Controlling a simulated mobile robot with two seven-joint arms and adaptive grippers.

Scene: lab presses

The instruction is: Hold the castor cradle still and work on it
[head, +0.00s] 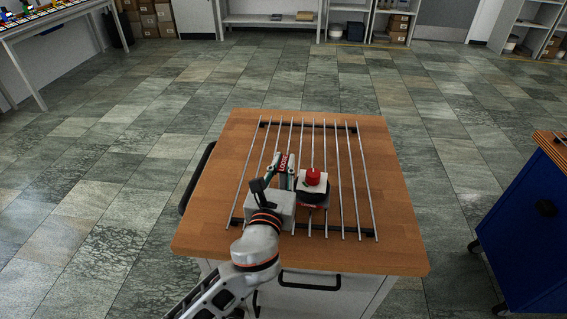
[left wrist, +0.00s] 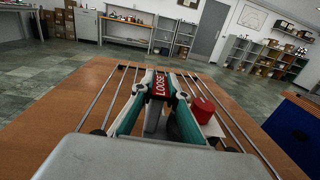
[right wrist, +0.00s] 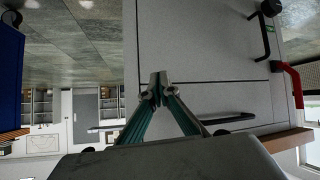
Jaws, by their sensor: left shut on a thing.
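The castor cradle (head: 312,187) appears as a small dark-based unit with a pale block and a red round top, on the metal rods of a rack. Its red top shows right of the fingers in the left wrist view (left wrist: 201,108). My left gripper (head: 283,167) is shut at its left side, with a grey piece between the fingers (left wrist: 161,88). A red label reading LOOSE (left wrist: 160,86) shows at the fingertips. The fingers hide part of the cradle. My right gripper (right wrist: 158,88) has its tips together, nothing seen between them, before a pale cabinet front.
The rod rack (head: 347,150) lies on a wooden-topped cabinet (head: 397,235) with a black handle (head: 308,281) in front. A blue cabinet (head: 525,235) stands at the right. Tiled floor (head: 120,150) is clear at the left, and shelves line the back.

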